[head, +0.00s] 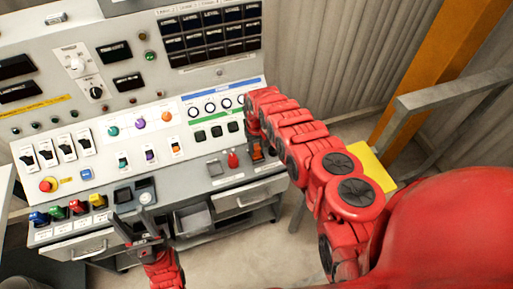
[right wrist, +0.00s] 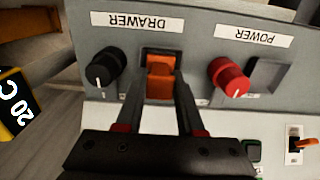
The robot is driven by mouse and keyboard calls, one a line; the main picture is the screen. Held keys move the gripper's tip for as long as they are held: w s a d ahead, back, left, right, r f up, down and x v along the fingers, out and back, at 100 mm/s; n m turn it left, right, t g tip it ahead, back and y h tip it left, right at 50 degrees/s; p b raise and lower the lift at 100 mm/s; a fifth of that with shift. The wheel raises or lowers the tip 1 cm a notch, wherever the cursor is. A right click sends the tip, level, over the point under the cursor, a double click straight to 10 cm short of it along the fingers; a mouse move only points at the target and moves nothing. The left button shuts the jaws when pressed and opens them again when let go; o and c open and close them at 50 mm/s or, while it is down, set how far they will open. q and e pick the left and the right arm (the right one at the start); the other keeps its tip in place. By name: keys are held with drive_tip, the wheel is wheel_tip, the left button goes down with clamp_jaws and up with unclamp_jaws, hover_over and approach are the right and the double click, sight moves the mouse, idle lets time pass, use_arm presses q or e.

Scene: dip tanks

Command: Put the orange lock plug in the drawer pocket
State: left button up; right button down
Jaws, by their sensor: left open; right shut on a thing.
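The orange lock plug (right wrist: 160,82) is between the two fingers of my right gripper (right wrist: 158,76) in the right wrist view. The gripper is shut on it. The plug is lined up with the drawer pocket (right wrist: 163,50), a dark square opening under the upside-down DRAWER label. Its far end overlaps the opening; how deep it sits, I cannot tell. In the head view the orange plug (head: 257,152) shows at the right end of the panel, below my right gripper (head: 258,143). My left gripper (head: 137,224) is open and empty in front of the lower console.
A black knob (right wrist: 101,70) and a red knob (right wrist: 229,76) flank the drawer pocket. An empty power pocket (right wrist: 267,75) is beside the red knob. Coloured handles, including a yellow one (head: 98,201), stand at the console's left. Drawers with handles (head: 248,199) are below.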

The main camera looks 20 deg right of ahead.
sight(257, 147)
drive_tip(key=shift+f, duration=0.1)
drive_tip(key=shift+f, duration=0.15)
drive_tip(key=c, duration=0.5)
unclamp_jaws()
drive_tip(key=shift+r, duration=0.6)
wheel_tip(257, 147, up, 11)
drive_tip(key=b, duration=0.2)
drive_tip(key=shift+r+b, duration=0.15)
drive_tip(key=shift+b, duration=0.15)
